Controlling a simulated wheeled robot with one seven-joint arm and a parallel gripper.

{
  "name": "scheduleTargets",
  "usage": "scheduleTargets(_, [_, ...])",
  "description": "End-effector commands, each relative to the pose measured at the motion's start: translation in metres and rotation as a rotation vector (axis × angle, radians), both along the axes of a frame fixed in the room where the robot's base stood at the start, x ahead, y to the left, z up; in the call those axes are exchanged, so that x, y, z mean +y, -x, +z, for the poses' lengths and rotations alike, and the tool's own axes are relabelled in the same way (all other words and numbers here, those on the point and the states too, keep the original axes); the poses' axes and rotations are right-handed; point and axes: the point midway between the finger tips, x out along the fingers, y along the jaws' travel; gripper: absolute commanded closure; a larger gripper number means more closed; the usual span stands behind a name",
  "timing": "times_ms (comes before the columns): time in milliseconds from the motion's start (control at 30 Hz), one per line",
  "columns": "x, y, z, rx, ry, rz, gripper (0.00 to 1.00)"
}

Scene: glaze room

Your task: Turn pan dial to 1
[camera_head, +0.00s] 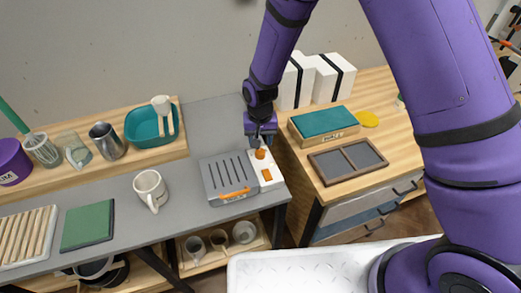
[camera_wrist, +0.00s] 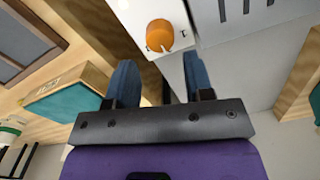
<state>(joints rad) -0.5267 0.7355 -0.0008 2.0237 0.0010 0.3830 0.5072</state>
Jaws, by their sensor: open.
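The pan unit (camera_head: 222,174) is a grey slotted block with an orange handle at its front, on the grey counter. A white panel (camera_head: 268,176) on its right side carries the orange dial (camera_head: 260,154) and an orange switch-like patch (camera_head: 267,174). In the wrist view the dial (camera_wrist: 159,35) is a round orange knob with a pale pointer and small dark marks around it, too small to read. My gripper (camera_wrist: 160,72) is open with two blue fingers, empty, and the dial lies just beyond the fingertips, between their lines. In the head view my gripper (camera_head: 261,140) is right at the dial, partly hiding it.
A white mug (camera_head: 150,190) stands left of the pan unit. A teal basin (camera_head: 142,128), metal pitcher (camera_head: 107,141) and green pad (camera_head: 88,226) are farther left. Right are a teal-topped box (camera_head: 325,128), a divided wooden tray (camera_head: 348,160) and white boxes (camera_head: 322,80).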

Motion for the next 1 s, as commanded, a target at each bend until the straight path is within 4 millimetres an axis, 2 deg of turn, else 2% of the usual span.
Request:
scheduleTargets(100, [0.000,0.000,-0.022,0.002,0.001,0.000,0.52])
scheduleTargets(300, [0.000,0.000,-0.046,0.000,0.000,0.000,0.52])
scheduleTargets(500, [0.000,0.000,-0.055,0.000,0.000,0.000,0.52])
scheduleTargets(733, [0.000,0.000,-0.056,-0.001,-0.001,0.000,0.52])
scheduleTargets(767, [0.000,0.000,-0.056,-0.001,-0.001,0.000,0.55])
scheduleTargets(900, [0.000,0.000,-0.056,-0.001,-0.001,0.000,0.87])
scheduleTargets(1000, [0.000,0.000,-0.055,-0.001,-0.001,0.001,0.87])
